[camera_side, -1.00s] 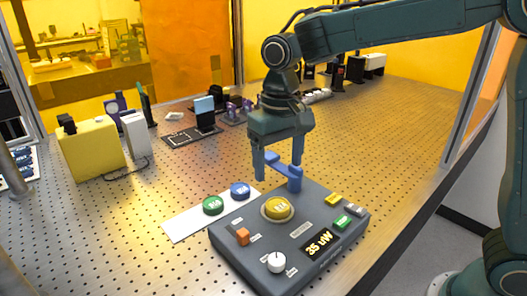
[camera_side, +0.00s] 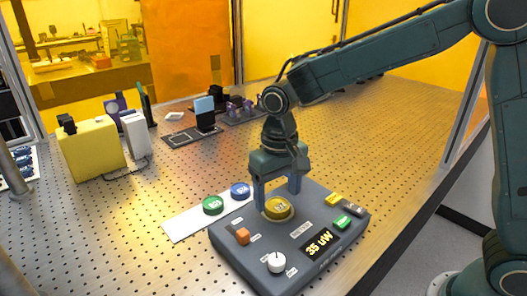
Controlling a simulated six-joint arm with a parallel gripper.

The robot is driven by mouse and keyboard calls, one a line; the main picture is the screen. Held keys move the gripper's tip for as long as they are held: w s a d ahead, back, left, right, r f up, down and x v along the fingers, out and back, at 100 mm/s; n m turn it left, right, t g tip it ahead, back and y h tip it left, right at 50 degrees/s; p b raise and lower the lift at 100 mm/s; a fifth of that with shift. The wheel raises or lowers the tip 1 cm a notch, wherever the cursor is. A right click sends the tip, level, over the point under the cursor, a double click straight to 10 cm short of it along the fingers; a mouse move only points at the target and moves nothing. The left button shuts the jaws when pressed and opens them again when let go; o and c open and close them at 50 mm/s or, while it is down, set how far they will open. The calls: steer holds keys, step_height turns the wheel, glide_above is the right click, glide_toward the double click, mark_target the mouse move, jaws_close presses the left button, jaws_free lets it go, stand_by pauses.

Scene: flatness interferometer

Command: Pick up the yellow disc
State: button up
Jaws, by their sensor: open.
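The yellow disc (camera_side: 278,207) sits in a round seat on top of the dark grey control box (camera_side: 236,262). My gripper (camera_side: 277,197) points down right over the disc. Its two blue fingers are apart, one to the left of the disc and one behind and to the right of it. The fingertips are close to the disc's height. I cannot tell whether they touch it.
A green disc (camera_side: 213,205) and a blue disc (camera_side: 240,190) lie on a white strip (camera_side: 183,227) left of the box. The box carries an orange block (camera_side: 242,236), a white knob (camera_side: 276,262), small buttons and a "35 uW" display (camera_side: 319,243). A yellow block (camera_side: 90,150) stands far left.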

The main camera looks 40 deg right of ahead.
steer(key=shift+f, duration=1)
steer(key=shift+c, duration=0.4)
steer(key=c, duration=1)
